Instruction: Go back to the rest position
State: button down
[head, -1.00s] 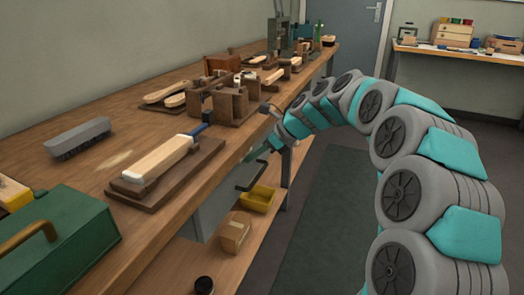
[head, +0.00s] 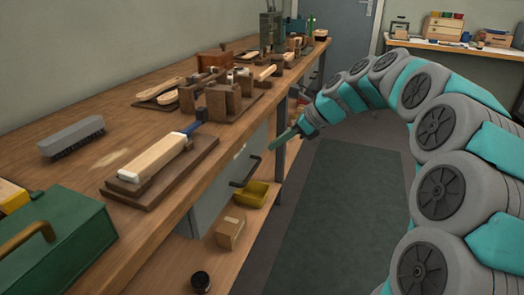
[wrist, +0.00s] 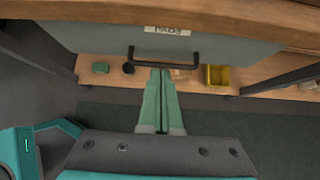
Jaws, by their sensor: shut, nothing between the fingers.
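My gripper (head: 285,138) is out over the floor in front of the workbench (head: 55,170), beside the drawer. Its green fingers (wrist: 160,100) lie together in the wrist view, shut with nothing between them. The grey drawer (head: 232,180) under the bench top is closed, and its dark handle (head: 247,172) is near the fingertips in the head view. In the wrist view the handle (wrist: 163,62) lies just beyond the fingertips; I cannot tell the exact gap. The drawer front carries a "PADS" label (wrist: 167,31).
A yellow bin (head: 252,194) and a cardboard box (head: 230,232) sit on the lower shelf. On the bench are a brush with dark bristles (head: 72,138), a wooden block on a board (head: 155,155), and a green toolbox (head: 60,245). The green floor mat (head: 335,220) is clear.

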jog(key=s+d+f+n+g+h, duration=0.1)
jog(key=s+f+n+h, duration=0.1)
jog(key=s+n, duration=0.65)
jog(key=s+d+f+n+g+h, duration=0.1)
jog(key=s+f+n+g+h, duration=0.15)
jog(key=s, duration=1.05)
jog(key=s+d+f+n+h, duration=0.1)
jog(key=s+d+f+n, duration=0.2)
jog(key=s, duration=0.4)
jog(key=s+d+f+n+g+h, duration=0.1)
jog(key=s+d+f+n, duration=0.1)
jog(key=s, duration=0.5)
jog(key=s+d+f+n+h, duration=0.2)
jog(key=s+d+n, duration=0.3)
jog(key=s, duration=0.3)
jog(key=shift+f+n, duration=0.5)
jog(key=shift+f, duration=0.3)
